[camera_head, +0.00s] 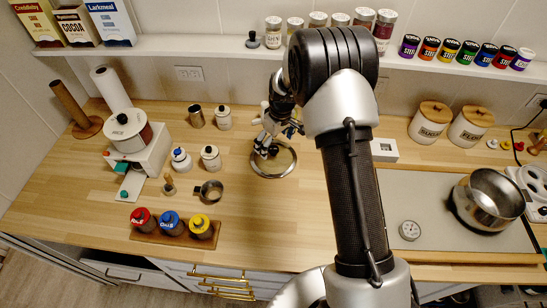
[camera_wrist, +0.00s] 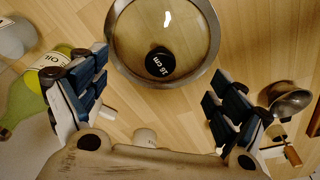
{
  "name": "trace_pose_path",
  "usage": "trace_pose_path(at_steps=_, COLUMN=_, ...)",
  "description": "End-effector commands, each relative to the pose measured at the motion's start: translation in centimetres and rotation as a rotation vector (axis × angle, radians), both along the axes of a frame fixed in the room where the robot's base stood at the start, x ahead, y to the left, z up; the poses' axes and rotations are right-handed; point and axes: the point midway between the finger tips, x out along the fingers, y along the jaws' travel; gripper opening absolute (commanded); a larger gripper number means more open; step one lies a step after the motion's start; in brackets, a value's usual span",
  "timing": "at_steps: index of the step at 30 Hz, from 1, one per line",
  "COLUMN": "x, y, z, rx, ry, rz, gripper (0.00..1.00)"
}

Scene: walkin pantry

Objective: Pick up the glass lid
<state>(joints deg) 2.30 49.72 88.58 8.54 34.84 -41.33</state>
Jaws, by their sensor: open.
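The glass lid (camera_head: 286,160) is round, with a metal rim and a black knob. It lies on the wooden counter near the middle, below my gripper. In the wrist view the glass lid (camera_wrist: 128,28) shows at the top, with its black knob (camera_wrist: 160,62) marked "16 cm". My gripper (camera_head: 265,143) hangs over the lid's left part and hides some of it. In the wrist view my gripper (camera_wrist: 160,95) has its fingers spread wide, with nothing between the tips. The knob appears beyond the fingertips, apart from them.
A small metal cup (camera_head: 209,191) stands left of the lid. A rack (camera_head: 147,237) with red, blue and yellow jars is at the front left. A white scale-like device (camera_head: 383,150) and a metal pot (camera_head: 490,198) are to the right. A green oil bottle (camera_wrist: 28,92) shows beside a finger.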

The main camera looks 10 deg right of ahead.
Motion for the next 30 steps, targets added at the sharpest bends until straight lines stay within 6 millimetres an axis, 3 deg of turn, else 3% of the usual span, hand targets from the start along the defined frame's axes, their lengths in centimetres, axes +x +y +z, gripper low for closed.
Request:
trace_pose_path(at_steps=6, x=0.2, y=0.2, z=-3.6, rx=0.000, ry=0.004, rz=0.001, gripper=0.90)
trace_pose_path(at_steps=14, x=0.4, y=0.2, z=-4.1, rx=0.000, ry=0.000, rz=0.000, gripper=0.90)
trace_pose_path(at_steps=30, x=0.3, y=0.2, z=-4.1, rx=0.000, ry=0.001, rz=0.000, gripper=0.55)
